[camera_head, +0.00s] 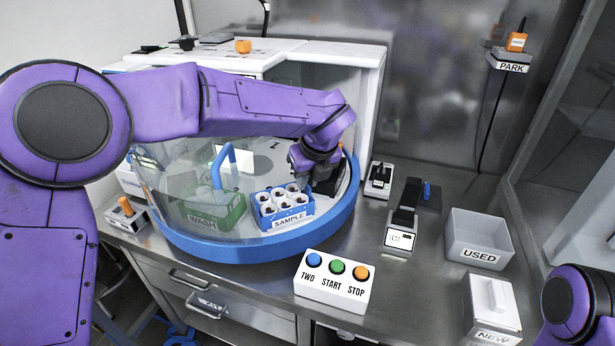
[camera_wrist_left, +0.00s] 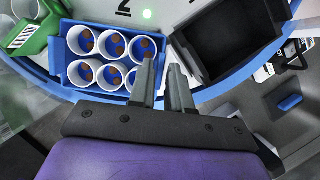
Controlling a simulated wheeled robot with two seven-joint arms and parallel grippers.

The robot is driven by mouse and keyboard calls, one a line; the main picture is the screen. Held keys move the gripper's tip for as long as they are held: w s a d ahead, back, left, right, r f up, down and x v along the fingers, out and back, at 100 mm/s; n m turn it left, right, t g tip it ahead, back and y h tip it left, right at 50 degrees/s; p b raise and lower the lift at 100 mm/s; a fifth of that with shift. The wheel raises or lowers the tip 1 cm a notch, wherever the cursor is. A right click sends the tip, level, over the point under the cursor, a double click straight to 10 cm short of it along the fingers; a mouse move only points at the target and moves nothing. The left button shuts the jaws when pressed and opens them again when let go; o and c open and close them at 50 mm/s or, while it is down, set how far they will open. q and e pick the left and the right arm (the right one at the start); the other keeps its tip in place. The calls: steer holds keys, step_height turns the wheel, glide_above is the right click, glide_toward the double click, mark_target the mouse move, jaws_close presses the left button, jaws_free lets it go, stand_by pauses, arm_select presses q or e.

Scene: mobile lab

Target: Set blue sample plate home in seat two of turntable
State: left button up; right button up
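The blue sample plate (camera_head: 306,211) carries several white cups. It sits on the turntable (camera_head: 231,253) near the front, its SAMPLE label facing me. It also shows in the left wrist view (camera_wrist_left: 72,72), beside a printed 2 on the turntable. My left gripper (camera_head: 300,170) reaches down at the plate's right side. In the left wrist view its two fingers (camera_wrist_left: 162,66) stand a small gap apart at the plate's right wall. I cannot tell whether they pinch that wall or stand clear. My right gripper is out of view; only part of my right arm shows at lower right.
A green WASH rack (camera_head: 215,218) stands left of the plate behind the clear curved guard. A dark open tray (camera_wrist_left: 235,40) lies right of the gripper on the turntable. A button box (camera_head: 333,284), USED bin (camera_head: 478,240) and NEW box (camera_head: 492,305) stand on the bench.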

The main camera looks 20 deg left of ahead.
arm_select(q)
steer(key=shift+o, duration=0.6)
steer(key=shift+r, duration=0.1)
steer(key=shift+s+d+r, duration=0.1)
steer(key=shift+d+r, duration=0.05)
steer(key=shift+r, duration=0.25)
steer(key=v, duration=1.1)
